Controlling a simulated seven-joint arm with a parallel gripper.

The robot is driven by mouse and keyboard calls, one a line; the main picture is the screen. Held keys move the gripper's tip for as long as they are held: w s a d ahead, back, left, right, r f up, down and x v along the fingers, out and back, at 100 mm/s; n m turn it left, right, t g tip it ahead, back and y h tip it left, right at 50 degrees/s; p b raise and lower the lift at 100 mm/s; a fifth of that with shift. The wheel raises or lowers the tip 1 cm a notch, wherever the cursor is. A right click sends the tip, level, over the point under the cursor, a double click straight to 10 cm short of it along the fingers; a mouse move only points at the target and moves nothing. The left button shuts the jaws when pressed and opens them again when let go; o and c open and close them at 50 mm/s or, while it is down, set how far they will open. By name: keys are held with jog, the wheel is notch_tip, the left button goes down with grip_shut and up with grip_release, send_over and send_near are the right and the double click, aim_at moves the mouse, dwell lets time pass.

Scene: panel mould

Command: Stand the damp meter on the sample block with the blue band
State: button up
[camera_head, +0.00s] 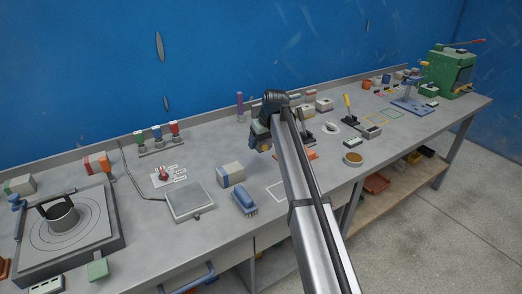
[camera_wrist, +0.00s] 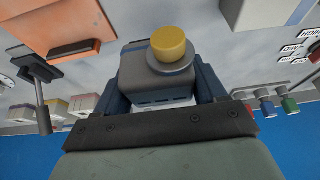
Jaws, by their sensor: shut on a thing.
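My gripper (camera_wrist: 162,84) is shut on the damp meter (camera_wrist: 157,87), a grey box with a round yellow knob on a grey collar, held between the two dark blue fingers. In the head view my gripper (camera_head: 259,134) hangs over the bench at its middle, and the meter (camera_head: 265,144) shows only partly beside it. The sample block with the blue band (camera_head: 231,174) lies on the bench below and left of the gripper. It also shows at the top right of the wrist view (camera_wrist: 262,12), apart from the meter.
A blue brush (camera_head: 244,202) lies just in front of the block, and a grey plate scale (camera_head: 187,201) stands to its left. An orange thing (camera_wrist: 62,27) lies close by.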

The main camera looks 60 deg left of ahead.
jog(key=s+a+r+n, duration=0.1)
jog(key=s+a+r, duration=0.3)
jog(key=s, duration=0.5)
notch_tip(320, 180, up, 4)
jog(key=m, duration=0.1)
send_over(229, 164)
jog(key=d, duration=0.2)
jog(key=shift+a+f, duration=0.2)
jog(key=shift+f, duration=4.9)
jog(key=shift+f, duration=0.1)
jog(key=o, duration=1.3)
jog(key=v, duration=1.2)
jog(key=shift+d, duration=0.1)
